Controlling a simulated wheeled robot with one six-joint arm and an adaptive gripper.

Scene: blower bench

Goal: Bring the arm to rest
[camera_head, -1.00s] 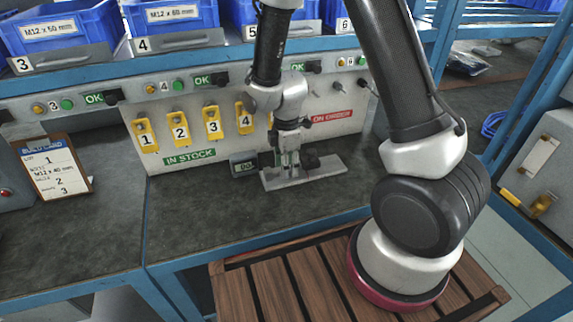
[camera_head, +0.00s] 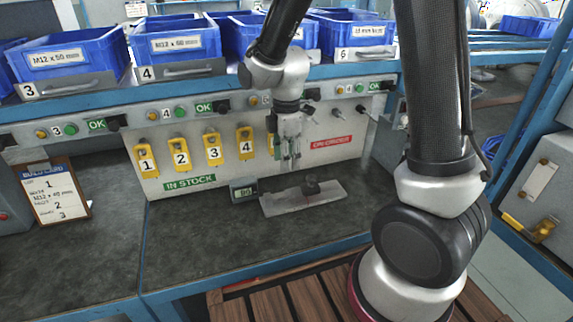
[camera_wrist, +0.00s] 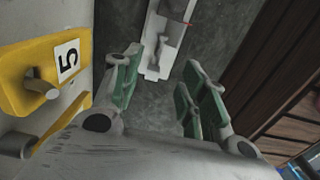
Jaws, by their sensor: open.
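My gripper (camera_head: 290,160) hangs pointing down in front of the white board, above the grey metal plate (camera_head: 330,199) on the bench. In the wrist view the gripper (camera_wrist: 160,88) shows its green-padded fingers apart, with nothing between them. The plate with its dark knob (camera_wrist: 186,22) lies beyond the fingertips. The yellow tag numbered 5 (camera_wrist: 42,75) hangs close to the left of the gripper in the wrist view.
Yellow tags, among them tag 4 (camera_head: 244,145), hang on the board beside the gripper. Blue bins (camera_head: 178,45) stand on the shelf above. A small display (camera_head: 243,190) sits left of the plate. The front bench top (camera_head: 220,240) is clear.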

